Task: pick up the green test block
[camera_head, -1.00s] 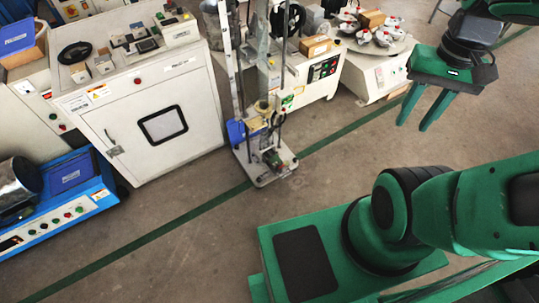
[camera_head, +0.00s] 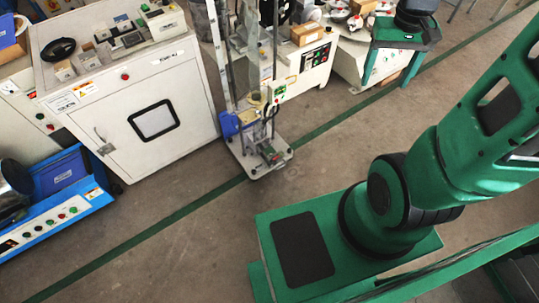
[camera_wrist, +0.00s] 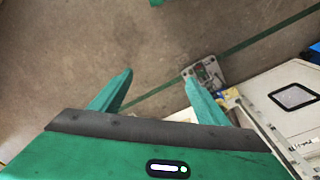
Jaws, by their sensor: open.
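I cannot make out the green test block for sure in either view. My gripper (camera_head: 387,84) is at the upper right of the head view, in front of the round white machine. Its two green fingers stand apart with nothing between them. In the wrist view my gripper (camera_wrist: 159,77) also shows with its fingers spread above bare floor. A small dark, greenish and reddish part (camera_head: 269,154) sits on the base of the test stand (camera_head: 250,165); I cannot tell what it is.
A white cabinet (camera_head: 190,105) with controls and small blocks on top stands at the left. A blue machine (camera_head: 85,205) is at the lower left. A white machine (camera_head: 312,65) with a cardboard box (camera_head: 307,34) stands behind the stand. The floor (camera_head: 190,240) in front is clear.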

